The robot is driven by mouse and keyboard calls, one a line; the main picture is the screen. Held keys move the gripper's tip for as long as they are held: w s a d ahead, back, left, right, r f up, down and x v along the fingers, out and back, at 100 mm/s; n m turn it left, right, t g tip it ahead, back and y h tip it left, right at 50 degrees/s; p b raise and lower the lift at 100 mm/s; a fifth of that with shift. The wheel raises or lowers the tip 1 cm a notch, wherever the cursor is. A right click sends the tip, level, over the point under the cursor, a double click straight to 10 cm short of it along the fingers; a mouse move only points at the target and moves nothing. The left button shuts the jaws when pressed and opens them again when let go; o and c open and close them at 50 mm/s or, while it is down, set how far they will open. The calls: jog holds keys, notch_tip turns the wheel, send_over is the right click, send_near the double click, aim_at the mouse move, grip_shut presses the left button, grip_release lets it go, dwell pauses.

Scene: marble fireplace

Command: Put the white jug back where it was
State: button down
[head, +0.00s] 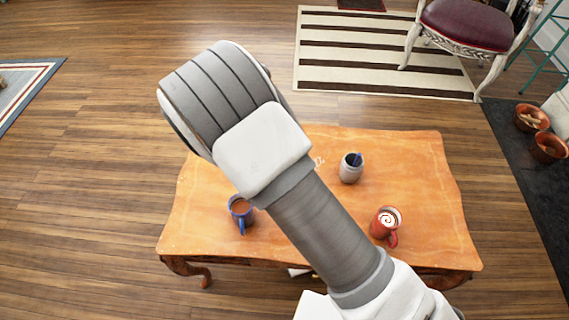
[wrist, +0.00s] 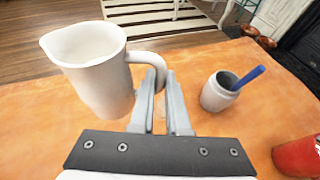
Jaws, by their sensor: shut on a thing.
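The white jug (wrist: 88,75) shows in the wrist view at the left, upright, with its spout to the left and its handle (wrist: 148,58) to the right. My gripper (wrist: 162,82) is shut on the handle, with the jug's body just left of the fingers. The jug is over the orange wooden table (wrist: 30,125); I cannot tell whether its base touches the top. In the head view my arm hides the jug and the gripper, while the table (head: 420,165) shows around the arm.
A small grey-white pot (wrist: 216,95) with a blue stick stands close right of my gripper; it also shows in the head view (head: 350,172). A red mug (head: 384,222) stands at the right and a blue mug (head: 240,212) at the left. The table's right end is clear.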

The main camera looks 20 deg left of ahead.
notch_tip(320, 180, down, 10)
jog(key=b, duration=0.4)
jog(key=shift+f, duration=0.1)
jog(key=c, duration=0.9)
grip_release()
jog(key=shift+s+r, duration=0.15)
jog(key=shift+r, duration=0.05)
jog(key=p+v, duration=0.3)
jog(key=v, duration=0.7)
jog(key=shift+s+a+r+p, duration=0.1)
jog(key=shift+s+r+p, duration=0.05)
jog(key=shift+s+p, duration=0.15)
jog(key=shift+s+r, duration=0.15)
jog(key=shift+s, duration=0.4)
